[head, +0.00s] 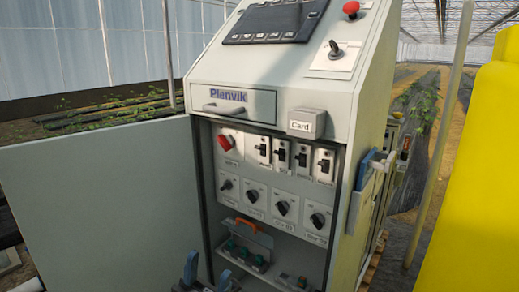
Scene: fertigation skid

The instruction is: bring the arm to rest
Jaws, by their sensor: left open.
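My left gripper (207,273) is low in the head view, at the bottom edge, in front of the lower part of the grey control cabinet (345,105). Its two blue fingers stand apart and nothing shows between them. Most of the left arm is out of the picture. My right gripper is not in view.
The cabinet's grey door (105,205) stands open on the left. Inside are a red rotary switch (226,142), several breakers and black knobs, and an orange handle (246,226) low down. A yellow tank-like body (475,190) fills the right edge.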

